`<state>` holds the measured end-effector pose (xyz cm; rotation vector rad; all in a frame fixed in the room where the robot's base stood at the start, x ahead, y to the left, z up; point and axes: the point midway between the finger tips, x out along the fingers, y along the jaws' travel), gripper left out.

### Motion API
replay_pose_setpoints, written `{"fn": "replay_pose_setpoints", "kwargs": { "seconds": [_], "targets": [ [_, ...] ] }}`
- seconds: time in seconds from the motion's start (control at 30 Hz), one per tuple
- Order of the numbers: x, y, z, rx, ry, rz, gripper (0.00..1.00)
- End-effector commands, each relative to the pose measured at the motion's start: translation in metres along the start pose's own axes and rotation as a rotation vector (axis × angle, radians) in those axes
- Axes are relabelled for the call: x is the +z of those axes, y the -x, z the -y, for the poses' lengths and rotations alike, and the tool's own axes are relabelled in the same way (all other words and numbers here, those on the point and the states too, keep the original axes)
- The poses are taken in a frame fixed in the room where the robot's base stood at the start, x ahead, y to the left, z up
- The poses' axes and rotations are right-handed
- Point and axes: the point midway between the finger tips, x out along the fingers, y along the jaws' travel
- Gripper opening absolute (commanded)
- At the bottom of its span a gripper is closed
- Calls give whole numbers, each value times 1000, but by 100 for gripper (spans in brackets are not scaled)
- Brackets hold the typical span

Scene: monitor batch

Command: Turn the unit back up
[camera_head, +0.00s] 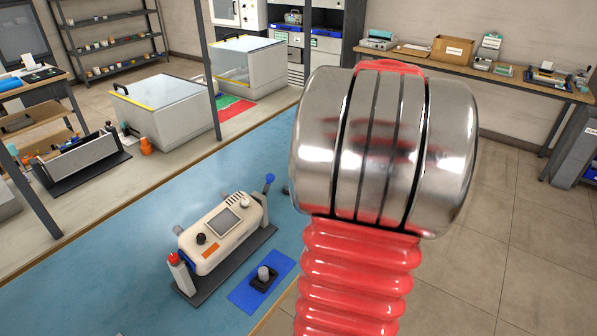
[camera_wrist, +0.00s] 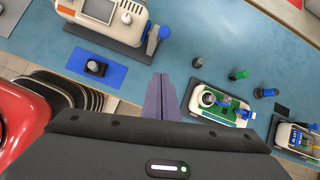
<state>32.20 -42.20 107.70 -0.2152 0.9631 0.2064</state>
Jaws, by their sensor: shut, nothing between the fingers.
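A cream unit (camera_head: 222,232) with a grey screen, a dark knob and an orange label sits in a dark cradle on the blue bench, its screen side showing. A red-capped post (camera_head: 180,272) stands at its left end and a blue-knobbed lever (camera_head: 268,186) at its right end. In the wrist view the unit (camera_wrist: 112,14) is cut off by the top edge. My gripper (camera_wrist: 167,78) shows its purple fingers together, with nothing between them, below and right of the unit and apart from it. The head view does not show the fingers.
A blue mat (camera_head: 262,281) with a small dark fixture lies beside the cradle. In the wrist view, a unit with a green board (camera_wrist: 225,108) lies right of my fingers, another unit (camera_wrist: 297,138) at the far right, and several small blue and green items between and above.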

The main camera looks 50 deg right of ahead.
Motion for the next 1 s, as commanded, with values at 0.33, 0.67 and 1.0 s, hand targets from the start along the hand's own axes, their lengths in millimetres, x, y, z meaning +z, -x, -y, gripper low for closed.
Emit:
{"fn": "replay_pose_setpoints", "kwargs": {
  "seconds": [0.33, 0.67, 1.0],
  "targets": [
    [0, -45, -1, 4, 0, -1, 0],
    [0, -96, -2, 5, 0, -1, 0],
    [37, -104, 0, 1, 3, -1, 0]
  ]
}}
